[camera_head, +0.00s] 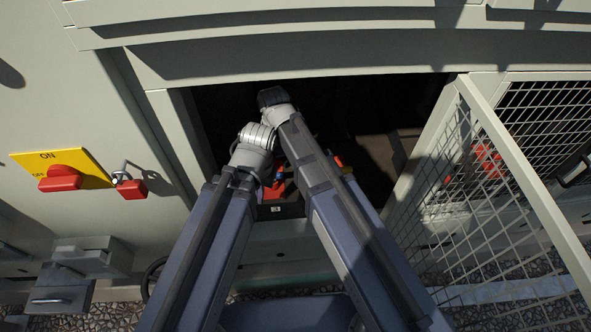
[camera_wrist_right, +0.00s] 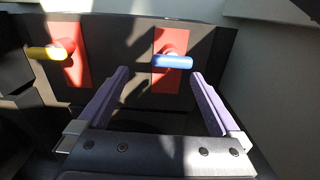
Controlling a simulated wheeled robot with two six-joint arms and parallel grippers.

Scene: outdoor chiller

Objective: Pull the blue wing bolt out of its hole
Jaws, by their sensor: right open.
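The blue wing bolt (camera_wrist_right: 173,62) sticks out of a red plate (camera_wrist_right: 165,85) on a dark panel in the right wrist view. My right gripper (camera_wrist_right: 160,74) is open, its two purple fingers apart on either side below the bolt. I see nothing between them, and cannot tell the gap in depth to the bolt. In the head view a small blue part (camera_head: 280,173) shows between my arms, by a red plate (camera_head: 273,192). My left gripper (camera_head: 258,138) is at the opening's front left; its fingers are not clear. The right fingers are hidden there.
A yellow wing bolt (camera_wrist_right: 47,53) sits in another red plate (camera_wrist_right: 77,55) left of the blue one. The opening has a frame (camera_head: 180,140) at left and a mesh door (camera_head: 480,190) at right. A red ON/OFF switch (camera_head: 60,181) is on the left wall.

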